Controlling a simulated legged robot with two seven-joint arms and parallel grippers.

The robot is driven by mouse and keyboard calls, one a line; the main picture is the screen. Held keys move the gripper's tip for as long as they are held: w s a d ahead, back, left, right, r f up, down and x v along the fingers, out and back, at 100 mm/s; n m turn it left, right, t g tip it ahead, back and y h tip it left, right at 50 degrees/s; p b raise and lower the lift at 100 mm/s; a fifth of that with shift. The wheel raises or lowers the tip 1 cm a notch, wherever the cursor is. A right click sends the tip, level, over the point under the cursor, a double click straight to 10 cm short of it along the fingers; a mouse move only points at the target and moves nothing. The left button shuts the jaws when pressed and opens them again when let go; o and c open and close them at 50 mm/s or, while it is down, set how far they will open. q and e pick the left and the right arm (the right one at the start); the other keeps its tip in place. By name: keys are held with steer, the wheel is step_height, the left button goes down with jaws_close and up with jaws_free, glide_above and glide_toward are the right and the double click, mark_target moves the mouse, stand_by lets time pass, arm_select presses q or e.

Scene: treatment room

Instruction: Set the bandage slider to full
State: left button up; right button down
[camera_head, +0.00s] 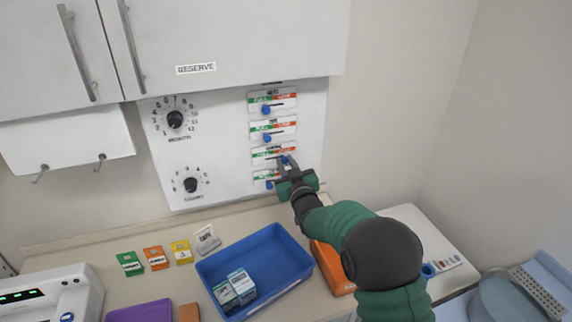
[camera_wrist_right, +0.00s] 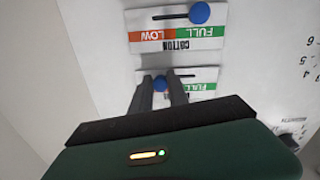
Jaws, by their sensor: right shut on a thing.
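The white wall panel (camera_head: 225,140) carries a column of sliders with green FULL on the left and red LOW on the right. My right gripper (camera_head: 286,164) is at the third slider from the top, whose label I cannot read. Its fingers are shut on that slider's blue knob (camera_head: 285,159), at the red LOW side. In the right wrist view, where the panel looks turned around, the knob (camera_wrist_right: 160,84) sits between the two fingers (camera_wrist_right: 160,92). The COTTON slider's knob (camera_wrist_right: 199,12) is at its FULL end. My left gripper is out of view.
Two more slider knobs, the top one (camera_head: 266,110) and the second (camera_head: 267,138), sit above at the FULL side. Two dials, including the upper dial (camera_head: 175,119), are left on the panel. A blue tray (camera_head: 285,238) with boxes stands on the counter below. Cabinet doors (camera_head: 230,40) hang above.

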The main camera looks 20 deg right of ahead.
mark_target(264, 160)
stand_by(0.9)
steer(key=a+b, duration=0.3)
steer(key=a, duration=0.1)
steer(key=shift+s+a+f+b, duration=0.1)
steer(key=shift+a+f+b, duration=0.1)
steer(key=shift+a+b, duration=0.2)
steer(key=shift+a+r, duration=0.15)
steer(key=shift+a, duration=0.25)
steer(key=c, duration=1.3)
jaws_free()
steer(key=shift+r, duration=0.1)
steer(key=shift+a, duration=0.15)
